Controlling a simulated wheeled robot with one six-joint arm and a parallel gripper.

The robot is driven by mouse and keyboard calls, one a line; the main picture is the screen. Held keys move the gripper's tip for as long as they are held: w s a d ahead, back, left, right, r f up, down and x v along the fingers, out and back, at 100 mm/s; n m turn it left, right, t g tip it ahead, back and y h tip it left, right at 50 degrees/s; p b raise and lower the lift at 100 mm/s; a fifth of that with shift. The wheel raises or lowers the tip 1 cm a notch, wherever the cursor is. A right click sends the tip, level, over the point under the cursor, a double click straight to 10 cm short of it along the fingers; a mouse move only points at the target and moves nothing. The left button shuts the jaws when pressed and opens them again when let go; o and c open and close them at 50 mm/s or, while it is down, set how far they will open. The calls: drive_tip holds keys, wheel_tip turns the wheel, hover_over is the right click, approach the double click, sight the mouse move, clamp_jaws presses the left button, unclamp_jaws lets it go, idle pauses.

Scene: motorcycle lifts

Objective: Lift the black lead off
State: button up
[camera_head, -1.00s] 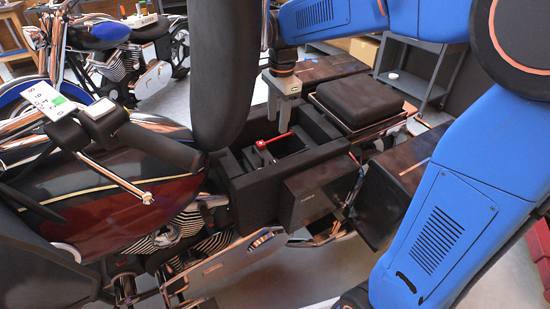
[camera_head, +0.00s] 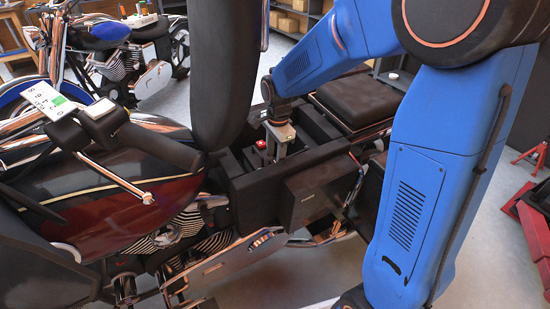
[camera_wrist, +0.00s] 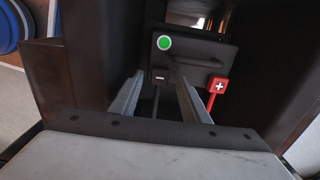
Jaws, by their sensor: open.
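The battery (camera_wrist: 205,54) sits in the dark bay of the near motorcycle, with a green dot on its top. The black lead's end (camera_wrist: 160,75), marked with a minus, is on the battery, and its black cable runs toward my gripper. My gripper (camera_wrist: 160,84) is open, with one finger on each side of the black lead and a visible gap to both. The red lead's end (camera_wrist: 217,85), marked with a plus, is to the right, outside the fingers. In the head view my gripper (camera_head: 280,153) reaches down into the bay beside the red lead (camera_head: 261,145); the black lead is hard to make out there.
Dark bay walls (camera_head: 240,187) stand close around my gripper. A black seat (camera_head: 357,100) lies behind the bay, and a thick black upright part (camera_head: 224,75) rises at its left. A second motorcycle (camera_head: 110,50) stands at the back left.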

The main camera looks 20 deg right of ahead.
drive_tip(key=shift+f, duration=0.7)
drive_tip(key=shift+c, duration=0.7)
clamp_jaws()
